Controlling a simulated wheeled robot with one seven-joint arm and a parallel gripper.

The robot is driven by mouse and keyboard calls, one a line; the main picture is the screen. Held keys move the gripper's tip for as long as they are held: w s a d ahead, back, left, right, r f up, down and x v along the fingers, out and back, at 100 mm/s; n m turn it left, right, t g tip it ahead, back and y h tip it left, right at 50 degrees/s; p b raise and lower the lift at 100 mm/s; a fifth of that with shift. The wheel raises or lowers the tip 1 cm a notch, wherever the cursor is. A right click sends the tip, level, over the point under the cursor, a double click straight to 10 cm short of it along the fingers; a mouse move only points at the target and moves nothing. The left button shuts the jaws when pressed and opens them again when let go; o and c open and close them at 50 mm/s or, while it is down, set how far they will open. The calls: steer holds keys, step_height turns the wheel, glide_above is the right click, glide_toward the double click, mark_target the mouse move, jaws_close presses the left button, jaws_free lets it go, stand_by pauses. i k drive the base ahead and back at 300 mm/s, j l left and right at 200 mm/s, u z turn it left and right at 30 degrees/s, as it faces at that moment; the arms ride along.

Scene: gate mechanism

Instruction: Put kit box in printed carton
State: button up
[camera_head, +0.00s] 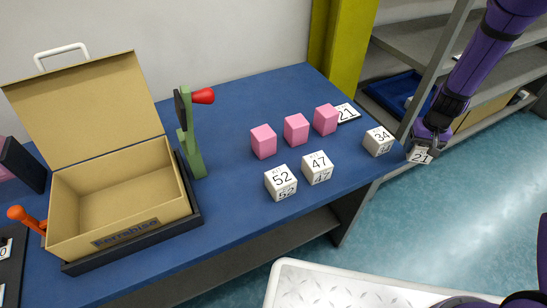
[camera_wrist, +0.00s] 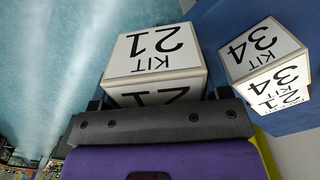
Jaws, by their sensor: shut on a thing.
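My gripper (camera_head: 420,147) is at the right, beyond the table's right edge, shut on the white kit box 21 (camera_head: 420,156). Kit box 21 also shows large in the wrist view (camera_wrist: 155,55), held at the jaws with its number facing up. The printed carton (camera_head: 118,190) stands open on the left of the table, its lid (camera_head: 85,105) raised at the back. It is tan, looks empty inside, and has dark printing on its front, apparently "Ferrebise". It sits on a dark base (camera_head: 135,240). My gripper is far to the right of the carton.
White kit boxes 52 (camera_head: 281,182), 47 (camera_head: 317,167) and 34 (camera_head: 378,141) stand on the blue table (camera_head: 235,220). Several pink blocks (camera_head: 296,128) stand behind. A green post with a red knob (camera_head: 193,135) rises beside the carton. A yellow pillar (camera_head: 345,45) stands behind.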

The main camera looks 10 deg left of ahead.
mark_target(155, 200)
steer(key=k+j+z, duration=0.1)
steer(key=j, duration=0.25)
steer(key=k+j, duration=0.25)
steer(key=k+j+z, duration=0.15)
steer(key=j, duration=0.3)
steer(key=k+j+u, duration=0.15)
steer(key=k+j, duration=0.25)
steer(key=j, duration=0.15)
steer(key=k+u, duration=0.1)
steer(key=u, duration=0.4)
